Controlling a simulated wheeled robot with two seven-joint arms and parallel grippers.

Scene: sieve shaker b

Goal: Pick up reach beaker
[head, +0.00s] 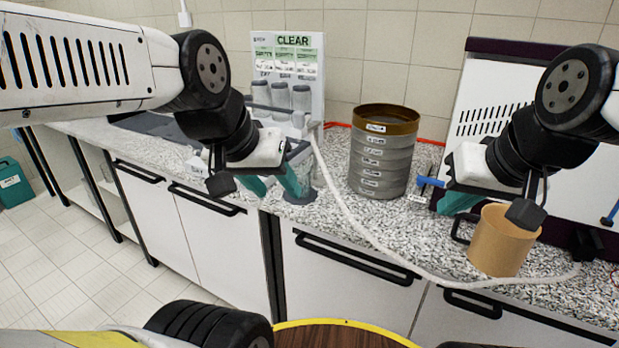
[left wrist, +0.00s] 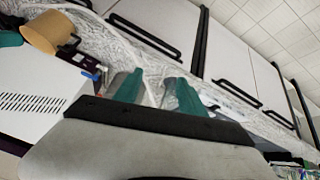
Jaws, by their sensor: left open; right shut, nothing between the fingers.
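A small clear grey vessel, which looks like a beaker (head: 303,192), stands at the counter's front edge, partly hidden by my left gripper (head: 278,188). That gripper is open, its teal fingers pointing down beside or around the vessel; I cannot tell which. In the left wrist view the fingers (left wrist: 156,95) are apart, and the vessel is not clear there. A tan cylindrical cup with a black handle (head: 503,241) stands at the right, and it also shows in the left wrist view (left wrist: 47,30). My right gripper (head: 460,201) is shut and empty, just left of and above the cup.
A stack of round sieves (head: 381,160) with a brown top stands mid-counter. A white cable (head: 350,215) runs across the counter and over its front edge. A rack of grey cylinders (head: 280,100) stands behind the left gripper. A white vented machine (head: 490,105) is at the right.

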